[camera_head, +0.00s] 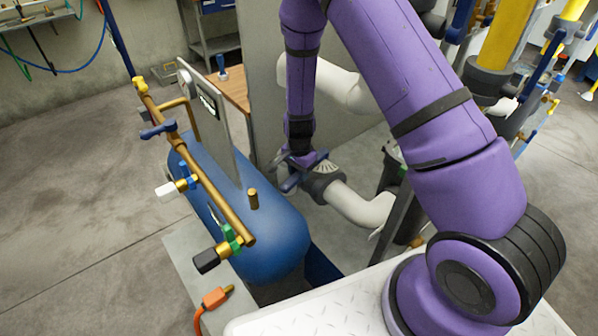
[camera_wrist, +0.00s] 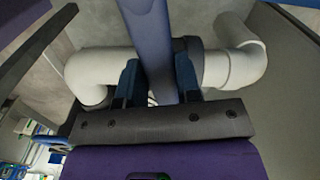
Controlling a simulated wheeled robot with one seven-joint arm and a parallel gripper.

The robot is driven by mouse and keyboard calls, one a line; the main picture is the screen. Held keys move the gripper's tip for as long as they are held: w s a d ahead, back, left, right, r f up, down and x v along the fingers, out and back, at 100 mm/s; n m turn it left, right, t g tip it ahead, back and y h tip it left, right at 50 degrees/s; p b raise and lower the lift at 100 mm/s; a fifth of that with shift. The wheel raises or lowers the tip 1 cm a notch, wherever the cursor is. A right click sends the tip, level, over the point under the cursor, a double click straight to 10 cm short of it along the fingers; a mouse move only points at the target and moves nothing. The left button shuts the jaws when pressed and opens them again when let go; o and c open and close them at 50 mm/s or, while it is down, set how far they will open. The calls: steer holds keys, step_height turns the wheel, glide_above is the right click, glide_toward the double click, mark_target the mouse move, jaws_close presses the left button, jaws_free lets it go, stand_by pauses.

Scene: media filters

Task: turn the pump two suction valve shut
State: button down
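A dark valve (camera_head: 322,184) sits in a white pipe line low behind the blue tank, and it also shows in the wrist view (camera_wrist: 194,46). It has a blue lever handle (camera_head: 290,183). In the wrist view the handle (camera_wrist: 150,40) runs from the top edge down between the two blue fingers of my gripper (camera_wrist: 158,82). The fingers lie close against both sides of the handle, and my gripper appears shut on it. In the head view my gripper (camera_head: 303,158) is at the valve, small and partly merged with the handle.
White pipe bends (camera_wrist: 95,72) flank the valve. A blue tank (camera_head: 265,235) with brass piping (camera_head: 205,178) stands to the left. A grey panel (camera_head: 262,70) rises behind the arm. A dark post (camera_head: 398,215) stands right of the pipe. Open floor lies at far left.

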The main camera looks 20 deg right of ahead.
steer(key=shift+w+a+m, duration=0.35)
steer(key=shift+w+m, duration=0.35)
steer(key=shift+w, duration=0.05)
steer(key=shift+w+a+m, duration=0.3)
steer(key=shift+w+m, duration=0.4)
steer(key=shift+w, duration=0.05)
steer(key=c, duration=0.8)
jaws_free()
step_height(320, 180, up, 11)
steer(key=shift+f, duration=0.1)
